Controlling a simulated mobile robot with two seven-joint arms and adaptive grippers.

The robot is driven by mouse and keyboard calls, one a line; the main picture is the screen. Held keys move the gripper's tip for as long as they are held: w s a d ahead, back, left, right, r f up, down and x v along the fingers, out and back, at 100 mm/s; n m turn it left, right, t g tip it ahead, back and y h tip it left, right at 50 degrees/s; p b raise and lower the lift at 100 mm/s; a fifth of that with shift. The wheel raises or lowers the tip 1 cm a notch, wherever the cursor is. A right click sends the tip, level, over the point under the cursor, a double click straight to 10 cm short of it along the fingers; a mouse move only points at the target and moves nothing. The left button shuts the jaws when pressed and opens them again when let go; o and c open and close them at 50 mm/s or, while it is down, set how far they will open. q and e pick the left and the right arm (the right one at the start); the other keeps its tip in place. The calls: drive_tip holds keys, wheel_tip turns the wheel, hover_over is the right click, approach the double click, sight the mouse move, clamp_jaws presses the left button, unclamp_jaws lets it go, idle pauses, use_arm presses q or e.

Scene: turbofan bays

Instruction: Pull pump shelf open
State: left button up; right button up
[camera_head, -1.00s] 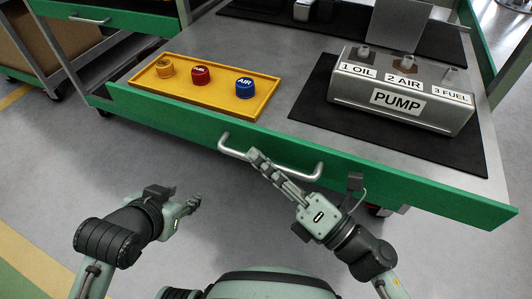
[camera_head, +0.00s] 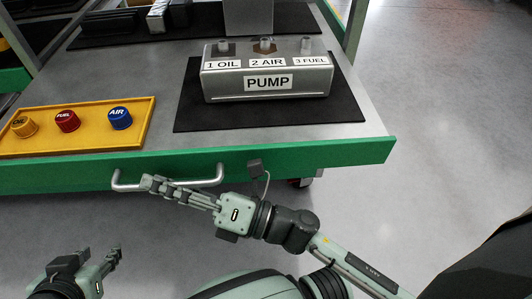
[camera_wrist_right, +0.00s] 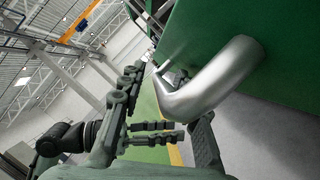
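The pump shelf's green front (camera_head: 335,160) crosses the head view, with a silver bar handle (camera_head: 213,179) on it. The pump (camera_head: 265,82) sits on the shelf. My right gripper (camera_head: 150,183) is at the handle, its fingertips by the left part of the bar. In the right wrist view the fingers (camera_wrist_right: 170,97) stand wide apart, with the bent handle (camera_wrist_right: 212,78) in front of and partly between them; it hides part of one finger. I cannot tell whether they touch. My left gripper (camera_head: 98,258) is low at the left, open and empty, away from the shelf.
A yellow tray (camera_head: 143,128) with oil, fuel and air caps lies on the shelf's left. A black mat (camera_head: 185,122) lies under the pump. A post (camera_head: 355,28) rises behind right. Floor (camera_head: 450,110) is clear to the right.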

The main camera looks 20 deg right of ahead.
drive_tip(key=r+v, duration=0.2)
drive_tip(key=v, duration=0.9)
drive_tip(key=r+v, duration=0.2)
drive_tip(key=v, duration=0.9)
drive_tip(key=shift+s+d, duration=0.4)
drive_tip(key=shift+d, duration=0.15)
drive_tip(key=shift+f, duration=0.15)
